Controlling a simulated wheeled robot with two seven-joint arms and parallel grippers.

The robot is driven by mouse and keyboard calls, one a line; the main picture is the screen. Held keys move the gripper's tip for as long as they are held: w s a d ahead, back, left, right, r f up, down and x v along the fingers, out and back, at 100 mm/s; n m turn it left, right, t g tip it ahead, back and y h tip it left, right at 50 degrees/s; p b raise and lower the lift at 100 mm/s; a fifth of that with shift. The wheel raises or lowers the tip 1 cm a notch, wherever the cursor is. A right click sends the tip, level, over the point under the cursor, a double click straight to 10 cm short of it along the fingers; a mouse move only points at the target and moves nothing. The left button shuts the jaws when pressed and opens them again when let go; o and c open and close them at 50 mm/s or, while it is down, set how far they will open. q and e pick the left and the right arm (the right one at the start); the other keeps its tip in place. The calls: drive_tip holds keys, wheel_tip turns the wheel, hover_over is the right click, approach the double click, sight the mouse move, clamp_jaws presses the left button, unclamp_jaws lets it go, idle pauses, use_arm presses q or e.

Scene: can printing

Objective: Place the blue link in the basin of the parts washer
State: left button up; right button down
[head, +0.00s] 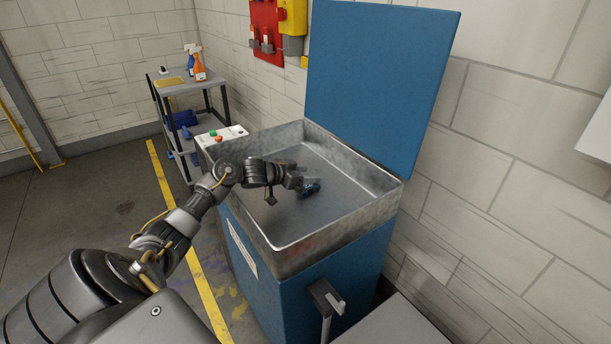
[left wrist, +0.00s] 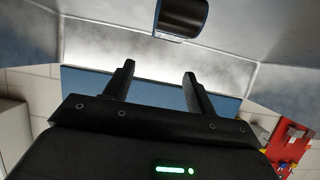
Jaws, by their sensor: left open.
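The blue link (head: 310,188), small and dark blue, is inside the metal basin (head: 350,205) of the parts washer (head: 333,268). It appears to rest on the basin floor. My left gripper (head: 299,180) is over the basin, right beside the link. In the left wrist view the two fingers (left wrist: 159,75) stand apart with nothing between them. The link (left wrist: 181,18) shows there as a dark rounded piece beyond the fingertips, cut off by the top edge. My right gripper is in neither view.
The washer's blue lid (head: 380,80) stands open behind the basin. A control panel (head: 222,135) with buttons sits at its left corner. A shelf cart (head: 185,85) with spray bottles (head: 199,66) stands at the back left. A red board (head: 266,28) hangs on the wall.

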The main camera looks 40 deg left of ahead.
use_arm(q)
drive_tip(key=r+v, duration=0.1)
drive_tip(key=v, duration=0.7)
drive_tip(key=shift+w, duration=0.2)
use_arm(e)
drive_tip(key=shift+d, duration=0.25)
use_arm(q)
drive_tip(key=shift+d+f, duration=0.1)
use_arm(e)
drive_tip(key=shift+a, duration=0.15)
